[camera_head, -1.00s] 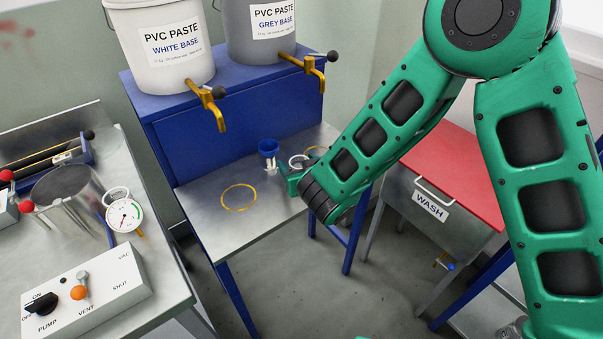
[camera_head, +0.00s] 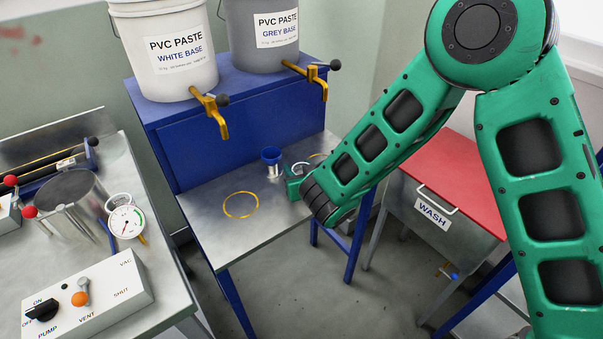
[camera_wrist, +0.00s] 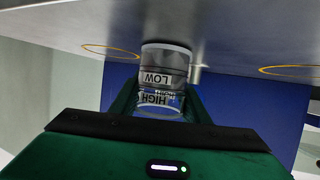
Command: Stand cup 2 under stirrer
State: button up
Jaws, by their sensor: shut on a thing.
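A clear cup (camera_wrist: 162,76) with LOW and HIGH labels stands between the fingers of my gripper (camera_wrist: 160,103) in the wrist view, which shows the scene upside down. Its base is at or just above the steel shelf (camera_wrist: 240,32); I cannot tell if it touches. In the head view my gripper (camera_head: 296,186) is at the shelf's right part, mostly hidden by my arm. A blue-topped vessel (camera_head: 271,157) with a silvery lower part shows just left of it; I cannot tell if this is the held cup. Neither a number 2 nor a stirrer can be made out.
A yellow ring (camera_head: 241,205) marks bare shelf to the left; another (camera_head: 318,155) lies partly hidden behind my arm. Brass taps (camera_head: 214,115) hang from the paste buckets above. A WASH cabinet (camera_head: 437,210) stands at right, a pump bench (camera_head: 150,305) at left.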

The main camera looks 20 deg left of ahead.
jog(key=shift+r, duration=0.7)
notch_tip(320, 180, up, 2)
jog(key=shift+r, duration=0.2)
jog(key=s+a+r, duration=0.6)
jog(key=s+r, duration=0.1)
jog(key=s, duration=0.3)
jog(key=w+d+f+m+t+h, duration=0.1)
jog(key=w+d+m+h, duration=0.15)
jog(key=w+d, duration=0.75)
jog(key=w+d+m+t+h, duration=0.1)
jog(key=w+d+m+h, duration=0.35)
jog(key=d, duration=1.05)
jog(key=w+d+m+h, duration=0.1)
jog(key=w+d+h, duration=0.1)
jog(key=d, duration=1.3)
jog(key=w+d+m+h, duration=0.2)
jog(key=w+d, duration=0.1)
jog(key=d, duration=1.2)
jog(key=shift+d+f+h, duration=0.15)
jog(key=shift+f+h, duration=0.25)
jog(key=shift+w, duration=0.1)
